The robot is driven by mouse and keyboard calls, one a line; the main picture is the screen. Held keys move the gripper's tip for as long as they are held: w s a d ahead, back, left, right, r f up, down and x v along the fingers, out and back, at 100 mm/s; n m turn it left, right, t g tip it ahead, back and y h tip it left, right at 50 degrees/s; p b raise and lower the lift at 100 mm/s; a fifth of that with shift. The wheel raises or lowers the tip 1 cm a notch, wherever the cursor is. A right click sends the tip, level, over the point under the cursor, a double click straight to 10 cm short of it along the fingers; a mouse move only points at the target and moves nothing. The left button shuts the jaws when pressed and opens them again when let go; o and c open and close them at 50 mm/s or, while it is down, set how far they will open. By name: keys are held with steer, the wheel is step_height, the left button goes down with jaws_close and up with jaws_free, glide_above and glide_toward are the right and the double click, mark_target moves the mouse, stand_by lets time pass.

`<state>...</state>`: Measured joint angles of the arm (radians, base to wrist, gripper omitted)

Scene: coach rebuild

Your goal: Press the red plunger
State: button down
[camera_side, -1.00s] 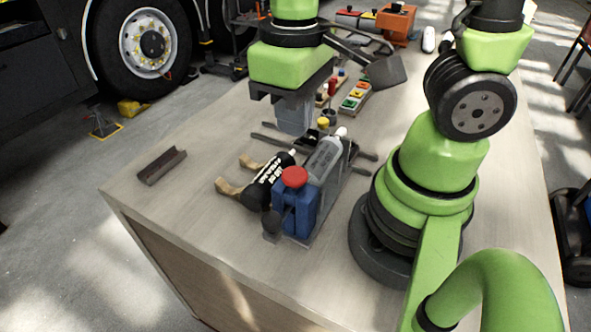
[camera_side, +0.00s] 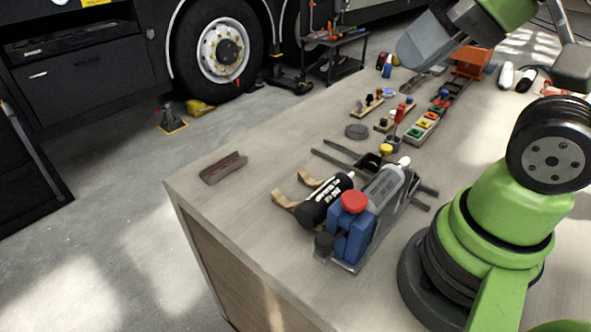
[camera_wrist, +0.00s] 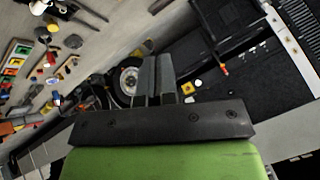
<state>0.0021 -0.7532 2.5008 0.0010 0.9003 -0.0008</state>
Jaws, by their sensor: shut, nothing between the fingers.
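A round red cap (camera_side: 354,201), like a plunger head, tops a blue block (camera_side: 354,235) near the front of the bench. My gripper (camera_side: 410,50) is at the top of the side view, raised well above the bench and far from the red cap. In the wrist view its two grey fingers (camera_wrist: 156,65) are together and empty. They point toward the truck wheel and floor; I cannot make out the red cap there.
A grey cartridge (camera_side: 384,188) and a black bottle (camera_side: 325,200) lie beside the blue block. A thin red post (camera_side: 398,122) and a button box (camera_side: 422,129) stand farther back. A dark channel piece (camera_side: 223,168) lies left.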

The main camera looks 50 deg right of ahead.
steer(key=m+g+h, duration=0.4)
steer(key=m+g, duration=0.3)
steer(key=m, duration=0.4)
glide_above(353, 197)
steer(key=a, duration=0.2)
step_height(353, 197, down, 3)
steer(key=a+m, duration=0.1)
steer(key=m+h, duration=0.1)
steer(key=m, duration=0.1)
steer(key=shift+a+f, duration=0.35)
steer(key=x, duration=1.2)
steer(key=shift+s+a+f, duration=0.1)
steer(key=shift+s+f, duration=0.05)
steer(key=shift+f, duration=0.85)
